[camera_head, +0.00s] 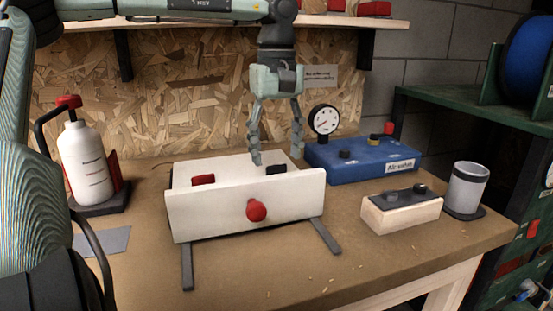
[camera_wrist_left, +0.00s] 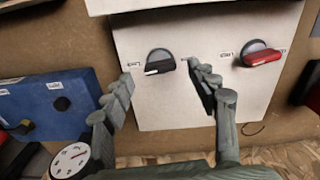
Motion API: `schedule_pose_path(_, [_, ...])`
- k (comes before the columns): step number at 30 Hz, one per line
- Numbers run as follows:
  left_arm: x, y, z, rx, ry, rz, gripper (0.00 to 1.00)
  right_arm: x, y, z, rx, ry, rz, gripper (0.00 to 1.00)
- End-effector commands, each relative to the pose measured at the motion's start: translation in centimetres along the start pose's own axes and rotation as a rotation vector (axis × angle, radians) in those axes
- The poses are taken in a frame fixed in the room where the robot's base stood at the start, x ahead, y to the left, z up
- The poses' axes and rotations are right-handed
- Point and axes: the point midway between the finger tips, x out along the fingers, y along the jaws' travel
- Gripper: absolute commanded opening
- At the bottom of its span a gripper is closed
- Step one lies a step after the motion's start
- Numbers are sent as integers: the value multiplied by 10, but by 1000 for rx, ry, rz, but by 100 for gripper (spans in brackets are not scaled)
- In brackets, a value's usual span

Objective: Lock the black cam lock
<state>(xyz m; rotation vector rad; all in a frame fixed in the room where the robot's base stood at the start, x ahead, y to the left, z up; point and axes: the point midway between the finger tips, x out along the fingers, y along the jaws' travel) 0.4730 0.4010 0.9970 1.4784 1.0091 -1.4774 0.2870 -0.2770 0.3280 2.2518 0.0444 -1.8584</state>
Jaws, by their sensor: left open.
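The black cam lock (camera_head: 276,169) sits on the top of a white box (camera_head: 290,202), right of the red cam lock (camera_head: 203,180). In the left wrist view the black cam lock (camera_wrist_left: 160,62) has a dark round base and a bar handle lying roughly across the picture, with a pale mark at its left end. The red cam lock (camera_wrist_left: 262,56) is to its right there. My left gripper (camera_head: 276,158) points down over the black cam lock. Its fingers are spread on either side of the lock, apart from it, in the left wrist view (camera_wrist_left: 163,76). My right gripper is not visible.
A red knob (camera_head: 256,210) sticks out of the box's front. A blue case (camera_head: 355,167) with a gauge (camera_head: 324,120) stands behind right. A pale wooden block (camera_head: 398,215) and a grey cup (camera_head: 467,187) are right; a white bottle (camera_head: 86,165) is left. The front table is mostly clear.

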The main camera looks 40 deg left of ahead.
Motion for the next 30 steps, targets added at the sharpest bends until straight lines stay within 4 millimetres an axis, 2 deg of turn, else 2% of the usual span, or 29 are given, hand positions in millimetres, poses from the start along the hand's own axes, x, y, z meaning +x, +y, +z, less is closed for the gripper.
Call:
schedule_pose_path(6, [-49,1,0,-1,3,4,59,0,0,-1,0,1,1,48])
schedule_pose_path(12, [-81,1,-1,-2,2,2,59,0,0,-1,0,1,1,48])
schedule_pose_path(18, [-94,0,0,-1,0,1,59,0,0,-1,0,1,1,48])
schedule_pose_path(30, [-94,0,0,-1,0,0,59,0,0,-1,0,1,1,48])
